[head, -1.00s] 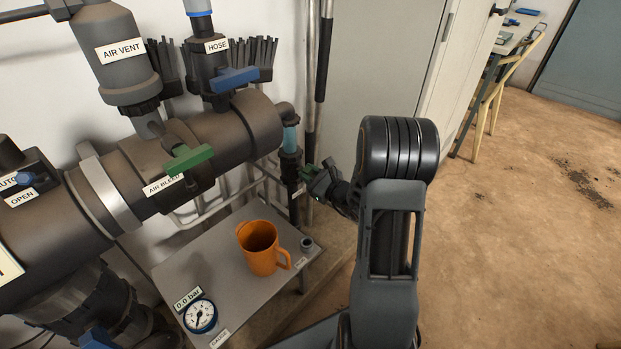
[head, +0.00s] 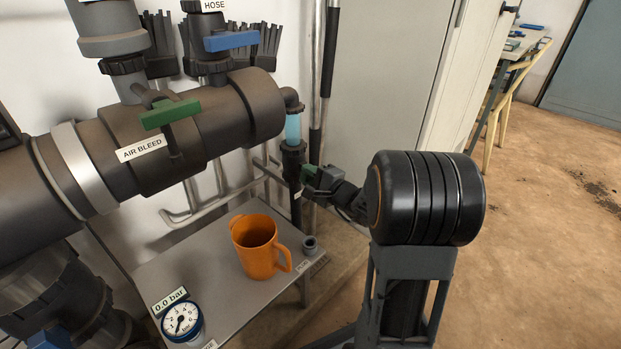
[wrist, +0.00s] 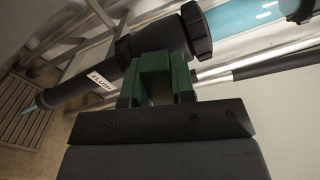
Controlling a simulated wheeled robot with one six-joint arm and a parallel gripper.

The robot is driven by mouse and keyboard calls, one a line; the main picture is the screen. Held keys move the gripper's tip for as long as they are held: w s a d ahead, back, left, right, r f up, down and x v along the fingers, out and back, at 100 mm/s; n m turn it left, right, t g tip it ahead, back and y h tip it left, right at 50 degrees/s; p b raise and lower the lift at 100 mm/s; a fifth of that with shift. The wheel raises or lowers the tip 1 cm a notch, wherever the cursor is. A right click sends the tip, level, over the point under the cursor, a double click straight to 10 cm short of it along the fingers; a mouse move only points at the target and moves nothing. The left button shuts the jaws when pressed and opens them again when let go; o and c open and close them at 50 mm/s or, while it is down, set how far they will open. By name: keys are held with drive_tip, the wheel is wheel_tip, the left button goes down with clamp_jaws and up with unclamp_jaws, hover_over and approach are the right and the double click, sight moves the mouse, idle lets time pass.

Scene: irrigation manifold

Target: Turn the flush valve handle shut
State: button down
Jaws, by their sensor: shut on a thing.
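The flush valve (wrist: 150,35) is a dark fitting on a thin pipe, with a FLUSH label (wrist: 101,78) beside it in the wrist view. Its green handle (wrist: 155,65) sits between my jaws. In the head view a small part of the green handle (head: 308,172) shows at the lower end of the downpipe, right of the manifold. My gripper (head: 316,182) is shut on the handle; it also fills the lower middle of the wrist view (wrist: 157,95). My jaws hide part of the handle, so its exact angle is hard to tell.
A clear blue tube section (head: 292,128) is above the valve. An orange jug (head: 256,258) and a gauge (head: 182,320) reading 0.0 bar are on the grey shelf (head: 205,265). The green air bleed handle (head: 170,113) and blue hose handle (head: 232,41) are left. Open floor lies right.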

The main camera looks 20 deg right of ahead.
drive_tip(key=shift+f+n, duration=0.15)
drive_tip(key=shift+n, duration=0.6)
drive_tip(key=shift+f+n, duration=0.15)
drive_tip(key=shift+n, duration=0.6)
drive_tip(key=c, duration=1)
unclamp_jaws()
drive_tip(key=shift+o, duration=0.2)
drive_tip(key=p+v, duration=0.3)
drive_tip(key=v, duration=1)
drive_tip(key=shift+s, duration=0.4)
